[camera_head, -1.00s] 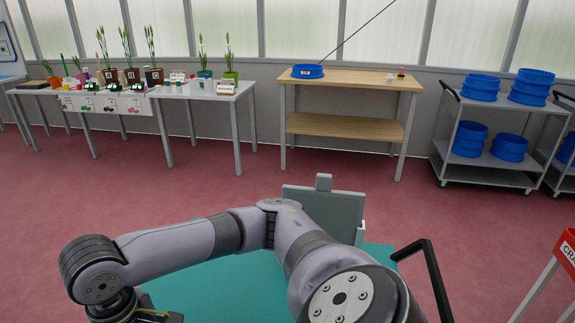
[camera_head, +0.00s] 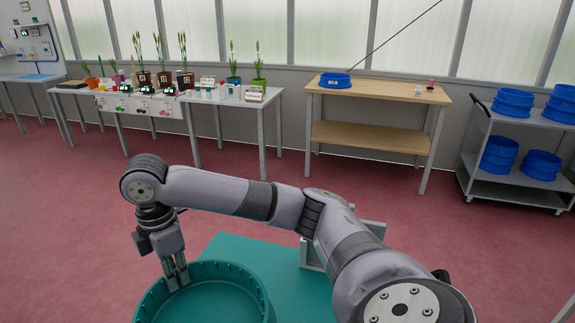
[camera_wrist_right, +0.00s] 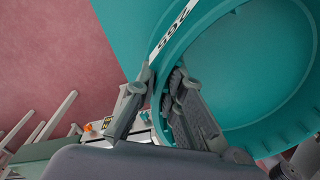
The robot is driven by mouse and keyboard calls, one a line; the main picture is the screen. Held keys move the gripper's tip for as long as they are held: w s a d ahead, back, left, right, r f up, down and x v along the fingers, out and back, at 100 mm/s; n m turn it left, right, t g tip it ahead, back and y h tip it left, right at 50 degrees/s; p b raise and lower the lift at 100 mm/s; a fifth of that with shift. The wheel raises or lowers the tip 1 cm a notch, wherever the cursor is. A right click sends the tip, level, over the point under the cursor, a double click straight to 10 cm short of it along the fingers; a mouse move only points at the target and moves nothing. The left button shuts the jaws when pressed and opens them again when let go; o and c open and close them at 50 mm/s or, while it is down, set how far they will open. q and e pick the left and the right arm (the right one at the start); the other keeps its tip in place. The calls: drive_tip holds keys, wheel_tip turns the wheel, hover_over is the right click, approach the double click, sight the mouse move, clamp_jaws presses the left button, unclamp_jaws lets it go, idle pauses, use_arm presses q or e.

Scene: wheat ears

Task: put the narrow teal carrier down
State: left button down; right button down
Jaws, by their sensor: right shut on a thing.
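The teal carrier (camera_head: 222,299) is a round, shallow, open tub with a ribbed inner wall, partly cut off at the bottom of the head view. My right gripper (camera_head: 177,278) points down and is shut on its far left rim. In the right wrist view the fingers (camera_wrist_right: 166,88) pinch the wall of the carrier (camera_wrist_right: 262,75), beside a white label with digits. The carrier looks empty and about level. It overlaps a flat teal surface (camera_head: 302,291); I cannot tell whether they touch. My left gripper is not in view.
A wooden bench (camera_head: 385,92) with a blue round tub (camera_head: 335,81) stands at the back. A white table (camera_head: 232,97) with potted wheat plants is at back left. A grey trolley (camera_head: 510,184) holds several blue tubs at right. Open red floor lies between.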

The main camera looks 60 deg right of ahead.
drive_tip(key=shift+w+d+r+n+p, duration=2.3)
drive_tip(key=shift+d+r+n, duration=0.95)
drive_tip(key=shift+n, duration=2.05)
drive_tip(key=f+p, duration=0.1)
drive_tip(key=f, duration=0.5)
drive_tip(key=f+p, duration=0.1)
drive_tip(key=f, duration=0.5)
drive_tip(key=f+p, duration=0.1)
drive_tip(key=f, duration=0.5)
drive_tip(key=shift+a+f, duration=0.25)
drive_tip(key=shift+a, duration=0.05)
drive_tip(key=shift+f, duration=0.1)
drive_tip(key=c, duration=2.1)
unclamp_jaws()
drive_tip(key=shift+f, duration=0.15)
drive_tip(key=shift+c, duration=0.2)
drive_tip(key=o, duration=0.5)
drive_tip(key=shift+c, duration=0.2)
